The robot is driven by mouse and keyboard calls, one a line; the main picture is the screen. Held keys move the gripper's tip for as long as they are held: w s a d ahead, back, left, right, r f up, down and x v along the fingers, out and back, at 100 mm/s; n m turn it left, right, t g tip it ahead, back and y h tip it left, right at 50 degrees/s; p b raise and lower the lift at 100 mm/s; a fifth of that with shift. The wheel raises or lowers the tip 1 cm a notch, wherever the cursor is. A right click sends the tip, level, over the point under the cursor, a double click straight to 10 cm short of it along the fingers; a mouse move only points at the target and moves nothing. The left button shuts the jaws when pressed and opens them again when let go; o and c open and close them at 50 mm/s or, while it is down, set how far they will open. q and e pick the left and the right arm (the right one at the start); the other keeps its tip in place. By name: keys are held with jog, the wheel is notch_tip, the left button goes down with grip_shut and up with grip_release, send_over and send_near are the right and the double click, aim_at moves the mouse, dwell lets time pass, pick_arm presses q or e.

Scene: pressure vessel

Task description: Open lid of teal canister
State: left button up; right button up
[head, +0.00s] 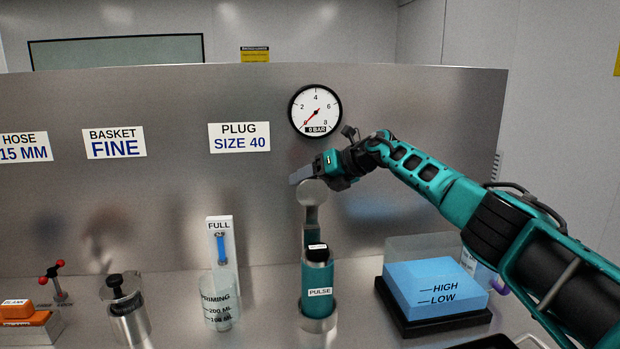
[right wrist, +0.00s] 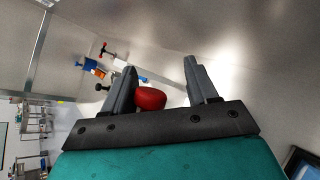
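The teal canister (head: 318,285), labelled PULSE, stands upright on the steel counter with a black cap-like part (head: 317,251) at its top. A grey stem with a round grey head (head: 312,192) rises just behind it; I cannot tell whether they are joined. My right gripper (head: 298,176) is just above that round head, with its fingers pointing left, well above the canister. In the right wrist view my right gripper (right wrist: 160,66) is open. A rounded red thing (right wrist: 151,98) shows between its fingers, close to the left one; no grip on it shows. My left gripper is out of view.
A pressure gauge (head: 315,110) reading about zero is on the steel panel behind. A clear priming cup (head: 219,300) stands left of the canister, and a metal pot (head: 127,315) farther left. A blue block (head: 435,285) in a black tray is to the right.

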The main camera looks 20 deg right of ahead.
jog(key=shift+f, duration=0.25)
jog(key=s+d+r, duration=0.4)
jog(key=d+r, duration=0.5)
jog(key=r, duration=0.1)
jog(key=shift+s+d+r, duration=0.25)
jog(key=shift+d+r, duration=0.05)
jog(key=shift+r, duration=0.05)
dwell(1.0)
dwell(0.4)
jog(key=v, duration=1.3)
jog(key=shift+b, duration=0.35)
